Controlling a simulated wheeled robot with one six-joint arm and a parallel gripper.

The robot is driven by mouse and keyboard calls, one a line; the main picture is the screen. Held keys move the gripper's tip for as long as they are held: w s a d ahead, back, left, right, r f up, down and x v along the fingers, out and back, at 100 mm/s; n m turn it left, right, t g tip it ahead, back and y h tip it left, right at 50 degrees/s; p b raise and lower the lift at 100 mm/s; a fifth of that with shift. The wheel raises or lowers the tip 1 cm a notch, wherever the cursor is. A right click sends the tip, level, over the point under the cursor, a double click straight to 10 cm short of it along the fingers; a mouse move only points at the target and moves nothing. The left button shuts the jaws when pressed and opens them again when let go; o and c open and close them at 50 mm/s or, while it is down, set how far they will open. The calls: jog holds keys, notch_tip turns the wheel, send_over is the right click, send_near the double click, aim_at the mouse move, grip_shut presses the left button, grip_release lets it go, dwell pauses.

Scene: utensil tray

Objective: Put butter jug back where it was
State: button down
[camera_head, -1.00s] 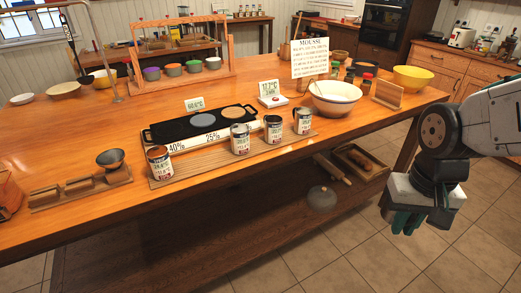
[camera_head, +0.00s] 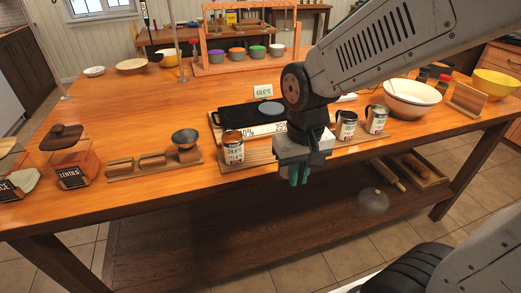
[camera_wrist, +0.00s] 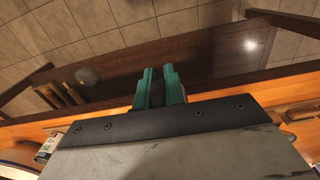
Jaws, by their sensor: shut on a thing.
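Labelled metal jugs stand on a slatted wooden board (camera_head: 262,157) along the table's front: one at the left (camera_head: 232,147), one right of my gripper (camera_head: 346,124) and one farther right (camera_head: 376,119). I cannot read which is the butter jug. My gripper (camera_head: 299,174) points down in front of the table edge and hides part of the board. In the wrist view its green fingers (camera_wrist: 159,90) are close together with something dark between them, which I cannot identify. A labelled jug shows at the lower left of the wrist view (camera_wrist: 47,147).
A black griddle (camera_head: 238,115) lies behind the jugs. A small grey bowl (camera_head: 185,138) on a wooden holder and a lentils box (camera_head: 72,165) are to the left. A white bowl (camera_head: 411,98) is to the right. A lower shelf (camera_head: 200,230) runs beneath.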

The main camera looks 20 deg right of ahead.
jog(key=w, duration=0.4)
jog(key=w+d+f, duration=0.1)
jog(key=w, duration=0.9)
jog(key=shift+w+d+f, duration=0.2)
jog(key=shift+d, duration=0.05)
jog(key=shift+f, duration=1.75)
jog(key=shift+f, duration=0.15)
jog(key=c, duration=1.8)
grip_release()
jog(key=shift+c, duration=0.2)
jog(key=o, duration=0.4)
jog(key=shift+c, duration=0.2)
